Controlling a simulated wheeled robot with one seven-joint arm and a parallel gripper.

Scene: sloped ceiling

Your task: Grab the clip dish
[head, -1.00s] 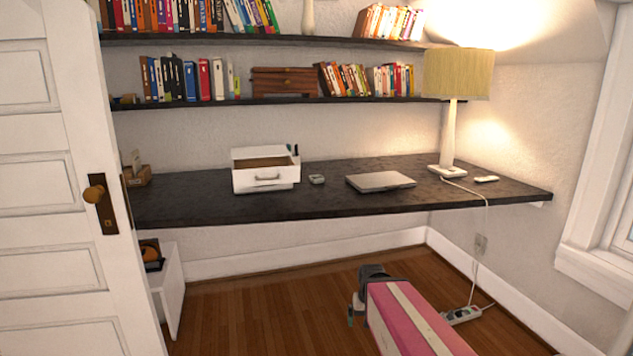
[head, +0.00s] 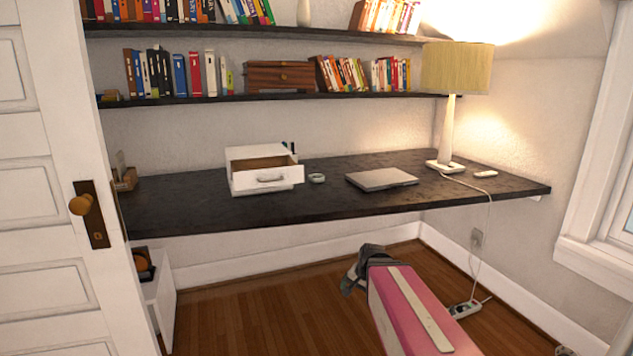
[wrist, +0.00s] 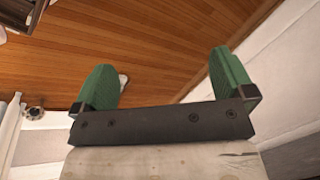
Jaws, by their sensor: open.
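The clip dish looks to be the small, pale round dish (head: 317,178) on the dark desk, between the white drawer box and the closed laptop. Its contents are too small to make out. My gripper (wrist: 160,62) is open, its two green fingers wide apart with nothing between them. In the head view my gripper (head: 352,281) is at the end of my pink arm, below desk height and in front of the desk, well away from the dish. I cannot make out the dish in the wrist view.
The white drawer box (head: 238,179) stands left of the dish, its drawer pulled out. The laptop (head: 381,179) and lamp (head: 449,130) stand to the right. The desk edge (head: 400,210) and shelf (head: 300,96) bound the space. A door (head: 60,200) is at left.

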